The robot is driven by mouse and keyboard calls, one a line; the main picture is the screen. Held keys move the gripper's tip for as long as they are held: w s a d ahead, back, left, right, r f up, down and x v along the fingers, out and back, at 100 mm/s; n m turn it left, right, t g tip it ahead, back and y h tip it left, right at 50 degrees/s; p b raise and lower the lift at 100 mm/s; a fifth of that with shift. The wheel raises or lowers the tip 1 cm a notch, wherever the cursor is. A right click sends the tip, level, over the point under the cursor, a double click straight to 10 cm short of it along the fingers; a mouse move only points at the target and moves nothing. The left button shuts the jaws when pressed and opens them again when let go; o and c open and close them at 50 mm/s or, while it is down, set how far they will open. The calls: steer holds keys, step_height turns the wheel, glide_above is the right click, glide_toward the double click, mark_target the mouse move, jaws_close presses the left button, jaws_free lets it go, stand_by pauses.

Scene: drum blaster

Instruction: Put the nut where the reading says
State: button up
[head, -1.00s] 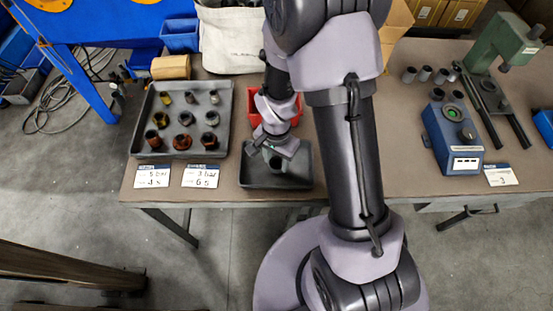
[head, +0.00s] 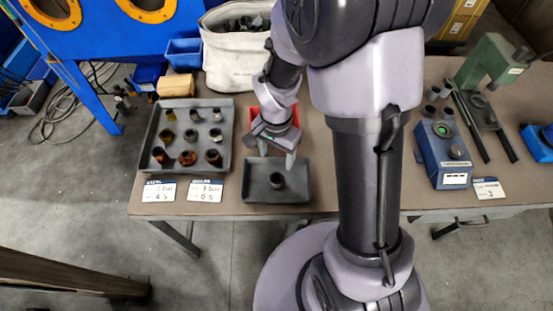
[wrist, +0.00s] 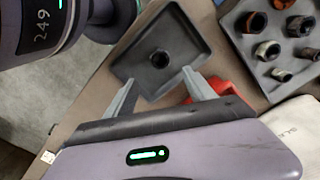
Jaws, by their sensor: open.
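A dark ring-shaped nut (head: 276,180) sits in the small dark tray (head: 257,195) at the bench's front edge. In the wrist view the nut (wrist: 160,59) stands near the middle of that tray (wrist: 190,35). My gripper (head: 276,155) is open and empty above the tray's back part, apart from the nut. Its two spread fingers also show in the wrist view (wrist: 160,80). A blue device (head: 436,160) with a round dial and a white label stands at the right. I cannot make out a reading on it.
A large grey tray (head: 228,125) at left holds several fittings. White cards (head: 158,191) (head: 205,190) lie in front of it; another card (head: 489,188) lies at right. A red bin (head: 255,111) and a cloth bag (head: 235,65) stand behind my gripper.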

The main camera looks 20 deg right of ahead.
step_height(320, 180, up, 14)
steer(key=s+a+n+t, duration=0.1)
steer(key=s+n+t, duration=0.1)
steer(key=s+t, duration=0.1)
steer(key=s+a+r+n+t+y, duration=0.2)
steer(key=s+r+n, duration=0.1)
steer(key=s+r, duration=0.6)
steer(key=shift+s+a+r+n+t, duration=0.3)
steer(key=shift+a+r+t, duration=0.1)
steer(key=shift+r, duration=0.1)
step_height(320, 180, down, 2)
steer(key=shift+f+b, duration=0.1)
steer(key=shift+b, duration=1.1)
